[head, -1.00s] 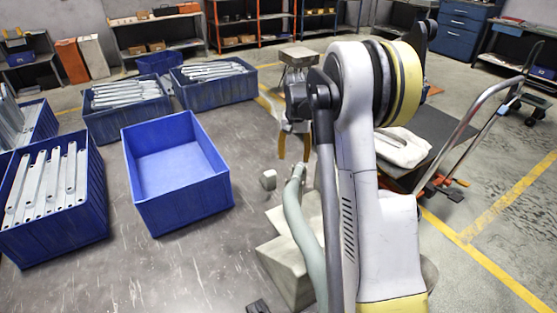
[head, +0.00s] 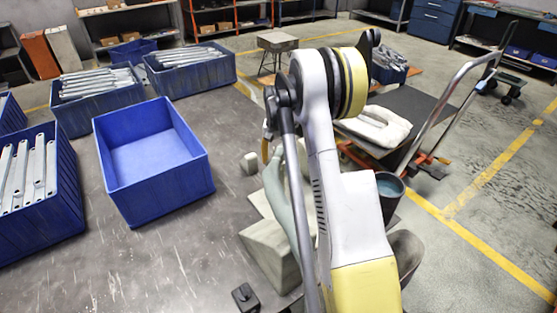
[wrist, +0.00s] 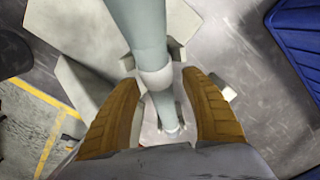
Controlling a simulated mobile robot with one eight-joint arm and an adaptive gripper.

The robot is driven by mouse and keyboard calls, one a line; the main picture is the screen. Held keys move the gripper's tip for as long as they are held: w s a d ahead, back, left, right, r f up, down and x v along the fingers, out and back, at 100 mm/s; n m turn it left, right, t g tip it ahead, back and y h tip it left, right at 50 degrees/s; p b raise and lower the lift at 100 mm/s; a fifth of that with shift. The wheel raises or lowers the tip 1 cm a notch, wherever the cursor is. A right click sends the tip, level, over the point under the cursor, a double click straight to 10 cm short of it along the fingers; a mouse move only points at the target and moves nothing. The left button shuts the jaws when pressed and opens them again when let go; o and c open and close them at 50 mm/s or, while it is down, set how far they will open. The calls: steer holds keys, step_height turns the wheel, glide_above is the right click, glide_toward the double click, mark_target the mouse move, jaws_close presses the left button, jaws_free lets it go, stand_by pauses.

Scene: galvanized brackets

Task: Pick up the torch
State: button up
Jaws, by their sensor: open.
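A pale grey-green tube-like thing with a lighter collar, which looks like the torch, rises beside pale angular blocks in the head view (head: 275,188). In the wrist view the torch (wrist: 153,60) runs from the top edge down between my fingers. My gripper (wrist: 160,82) is open, with one tan finger on each side of it; I cannot tell whether either touches. In the head view my gripper (head: 266,150) is beside the torch's upper end, mostly hidden behind my arm.
An empty blue bin (head: 190,189) stands left of my gripper. Other blue bins with metal brackets (head: 95,82) stand behind and left. A small pale block (head: 250,163) and a small black object (head: 245,297) lie nearby. A cart with a handle (head: 425,120) stands right.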

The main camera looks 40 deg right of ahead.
jaws_close()
stand_by(0.3)
